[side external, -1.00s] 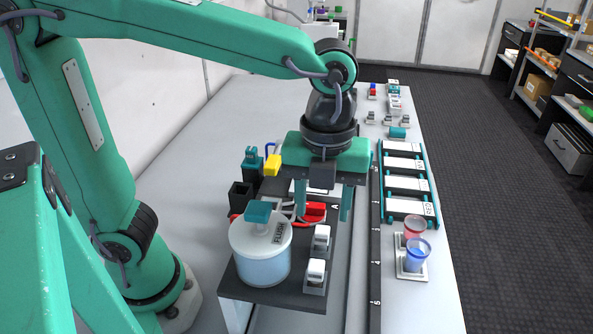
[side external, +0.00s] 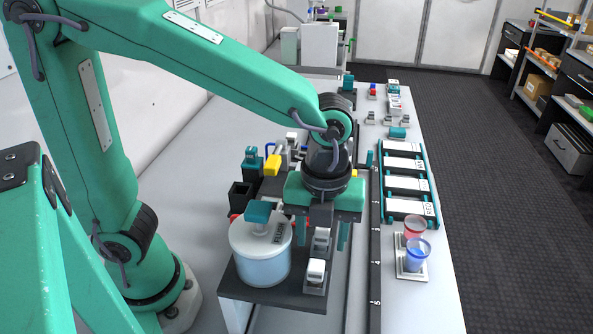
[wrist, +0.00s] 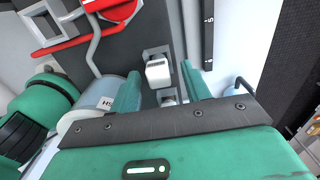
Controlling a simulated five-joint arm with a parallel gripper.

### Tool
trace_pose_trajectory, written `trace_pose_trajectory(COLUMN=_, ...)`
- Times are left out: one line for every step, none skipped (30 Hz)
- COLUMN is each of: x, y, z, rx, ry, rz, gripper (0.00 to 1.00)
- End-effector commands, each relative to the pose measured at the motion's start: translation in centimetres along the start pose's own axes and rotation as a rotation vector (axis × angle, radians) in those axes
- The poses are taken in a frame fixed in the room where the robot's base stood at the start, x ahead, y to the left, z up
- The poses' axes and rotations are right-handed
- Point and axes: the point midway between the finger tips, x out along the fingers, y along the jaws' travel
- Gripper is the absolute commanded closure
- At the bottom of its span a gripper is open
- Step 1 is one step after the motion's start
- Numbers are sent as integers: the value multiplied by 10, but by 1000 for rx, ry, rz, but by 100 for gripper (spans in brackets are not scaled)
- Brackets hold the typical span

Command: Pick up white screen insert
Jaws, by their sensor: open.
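Two small white blocks in grey holders stand on the dark platform: the rear one (side external: 321,237) and the front one (side external: 316,268). Either could be the white screen insert; I cannot tell which. My gripper (side external: 322,238) is open and points down around or just above the rear block, partly hiding it. In the wrist view, one white block (wrist: 158,72) shows between the two fingers of my gripper (wrist: 161,75), with room on both sides. Part of another white block (wrist: 168,97) shows nearer my gripper's body. I see no contact.
A lidded clear tank (side external: 260,260) stands close left of my gripper on the platform (side external: 260,295). A yellow part (side external: 272,165) and a black box (side external: 242,195) are behind it. A teal rack with white plates (side external: 404,183) and red and blue cups (side external: 417,250) lie right.

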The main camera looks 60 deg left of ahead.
Motion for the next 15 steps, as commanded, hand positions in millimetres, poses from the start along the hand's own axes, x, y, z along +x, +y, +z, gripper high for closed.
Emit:
trace_pose_trajectory(x=1, y=0, z=0, rx=0, ry=0, rz=0, gripper=53)
trace_pose_trajectory(x=1, y=0, z=0, rx=0, ry=0, rz=0, gripper=53)
trace_pose_trajectory(x=1, y=0, z=0, rx=0, ry=0, rz=0, gripper=53)
trace_pose_trajectory(x=1, y=0, z=0, rx=0, ry=0, rz=0, gripper=53)
trace_pose_trajectory(x=1, y=0, z=0, rx=0, ry=0, rz=0, gripper=53)
trace_pose_trajectory(x=1, y=0, z=0, rx=0, ry=0, rz=0, gripper=53)
trace_pose_trajectory(x=1, y=0, z=0, rx=0, ry=0, rz=0, gripper=53)
trace_pose_trajectory(x=1, y=0, z=0, rx=0, ry=0, rz=0, gripper=53)
trace_pose_trajectory(x=1, y=0, z=0, rx=0, ry=0, rz=-1, gripper=53)
trace_pose_trajectory(x=1, y=0, z=0, rx=0, ry=0, rz=-1, gripper=53)
trace_pose_trajectory(x=1, y=0, z=0, rx=0, ry=0, rz=-1, gripper=53)
trace_pose_trajectory(x=1, y=0, z=0, rx=0, ry=0, rz=-1, gripper=53)
trace_pose_trajectory(x=1, y=0, z=0, rx=0, ry=0, rz=-1, gripper=53)
trace_pose_trajectory(x=1, y=0, z=0, rx=0, ry=0, rz=-1, gripper=53)
trace_pose_trajectory(x=1, y=0, z=0, rx=0, ry=0, rz=-1, gripper=55)
